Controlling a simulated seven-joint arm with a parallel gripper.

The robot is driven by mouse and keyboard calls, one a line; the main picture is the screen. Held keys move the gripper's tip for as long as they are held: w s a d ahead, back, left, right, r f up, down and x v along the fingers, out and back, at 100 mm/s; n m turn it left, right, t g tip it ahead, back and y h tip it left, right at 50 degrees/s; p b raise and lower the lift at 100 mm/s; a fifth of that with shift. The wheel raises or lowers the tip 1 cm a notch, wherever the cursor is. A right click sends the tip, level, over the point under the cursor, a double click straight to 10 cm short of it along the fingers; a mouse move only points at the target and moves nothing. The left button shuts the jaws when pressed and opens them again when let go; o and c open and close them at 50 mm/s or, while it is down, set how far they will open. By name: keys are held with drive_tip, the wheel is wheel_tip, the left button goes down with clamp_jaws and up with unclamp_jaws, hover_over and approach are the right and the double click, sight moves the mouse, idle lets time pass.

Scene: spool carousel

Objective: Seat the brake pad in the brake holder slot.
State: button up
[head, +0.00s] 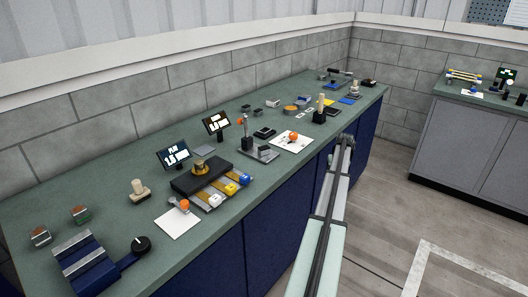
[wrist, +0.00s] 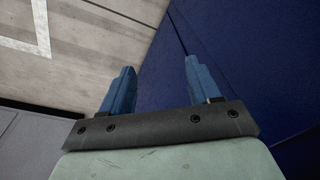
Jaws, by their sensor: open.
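My gripper (wrist: 160,80) shows in the wrist view with its two blue fingers wide apart and nothing between them. Beyond the fingers are the dark blue cabinet front and the floor, so it hangs off the bench front, away from the bench objects. I cannot tell for sure which piece is the brake pad or which is the brake holder; the parts are small in the head view. A dark block with a brass spool (head: 201,168) stands mid-bench, with white, yellow and blue pieces at its front. A grey plate with an upright post (head: 248,138) stands to its right.
The green bench (head: 110,195) carries many small fixtures. Two small screens (head: 174,155) stand behind the dark block. White sheets with orange-topped pieces lie at the front left (head: 178,222) and farther right (head: 291,143). A blue striped block (head: 84,262) is near left. Open floor lies right.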

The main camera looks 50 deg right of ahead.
drive_tip(key=w+a+r+n+t+y, duration=0.1)
drive_tip(key=w+a+r+n, duration=0.2)
drive_tip(key=r, duration=0.9)
drive_tip(key=w+r+n, duration=0.3)
drive_tip(key=r+n, duration=0.2)
drive_tip(key=r, duration=0.7)
drive_tip(key=w+a+r+n+g, duration=0.1)
drive_tip(key=w+a+r+n, duration=0.3)
drive_tip(key=w+a+n, duration=0.55)
drive_tip(key=w+a+r+n+g, duration=0.1)
drive_tip(key=w+a+r+n, duration=0.5)
drive_tip(key=a, duration=0.7)
drive_tip(key=n, duration=0.1)
hover_over(263, 148)
wheel_tip(263, 148, down, 8)
drive_tip(key=shift+s+a+f, duration=0.1)
drive_tip(key=shift+a+f, duration=0.05)
drive_tip(key=shift+d+f, duration=0.15)
drive_tip(key=shift+f, duration=1.4)
drive_tip(key=shift+d+f, duration=0.1)
drive_tip(key=shift+f, duration=1.45)
clamp_jaws()
